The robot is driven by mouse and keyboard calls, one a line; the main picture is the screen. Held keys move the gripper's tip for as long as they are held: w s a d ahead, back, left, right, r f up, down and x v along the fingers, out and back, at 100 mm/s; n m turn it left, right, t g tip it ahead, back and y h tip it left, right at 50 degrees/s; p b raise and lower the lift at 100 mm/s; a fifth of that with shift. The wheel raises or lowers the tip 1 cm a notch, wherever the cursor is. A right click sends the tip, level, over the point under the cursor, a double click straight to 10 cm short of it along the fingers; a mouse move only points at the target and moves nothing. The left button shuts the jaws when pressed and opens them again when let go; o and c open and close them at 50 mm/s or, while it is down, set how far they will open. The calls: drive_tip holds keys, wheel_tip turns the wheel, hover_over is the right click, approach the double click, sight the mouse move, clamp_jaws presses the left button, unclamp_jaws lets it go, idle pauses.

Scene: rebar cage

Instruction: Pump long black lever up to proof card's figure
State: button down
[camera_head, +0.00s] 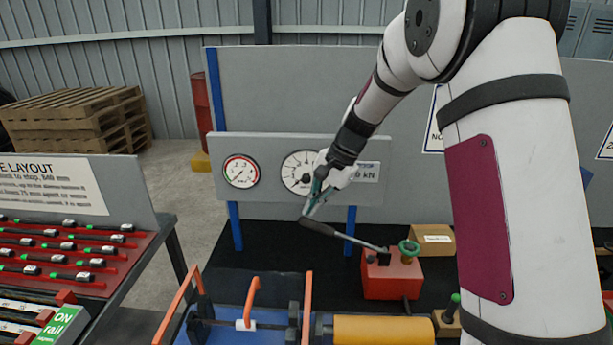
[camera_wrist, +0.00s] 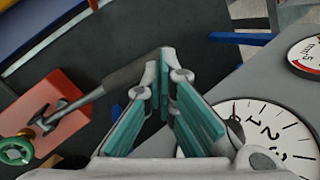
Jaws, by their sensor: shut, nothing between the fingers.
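The long black lever (camera_head: 318,227) slopes up to the left from the red pump block (camera_head: 392,278), on a steel rod. In the wrist view the lever's black grip (camera_wrist: 136,71) ends beside my fingertips. My gripper (camera_head: 309,211) is shut and empty at the lever's free end; I cannot tell whether it touches it. A large white dial (camera_head: 291,173) stands behind, partly hidden by my gripper. The wrist view shows part of its face (camera_wrist: 272,135) with numerals. A plate marked kN (camera_head: 366,172) is beside it. I cannot identify a proof card or read its figure.
A red-rimmed gauge (camera_head: 241,171) is left of the dial on the grey panel (camera_head: 270,143). A green knob (camera_head: 409,248) tops the pump. A blue rig with orange bars (camera_head: 307,306) and a yellow cylinder (camera_head: 383,330) fill the front.

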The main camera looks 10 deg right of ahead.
sight(308, 219)
drive_tip(key=shift+w+a+f, duration=0.1)
drive_tip(key=shift+a+f, duration=0.15)
drive_tip(key=shift+f, duration=0.4)
drive_tip(key=shift+w+a+f+b, duration=0.1)
drive_tip(key=shift+a+f+b, duration=0.2)
drive_tip(key=shift+f, duration=0.4)
drive_tip(key=shift+a+f, duration=0.2)
drive_tip(key=shift+f, duration=0.5)
drive_tip(key=shift+w+a+f+b, duration=0.1)
drive_tip(key=shift+a+f+b, duration=0.15)
drive_tip(key=shift+f, duration=0.3)
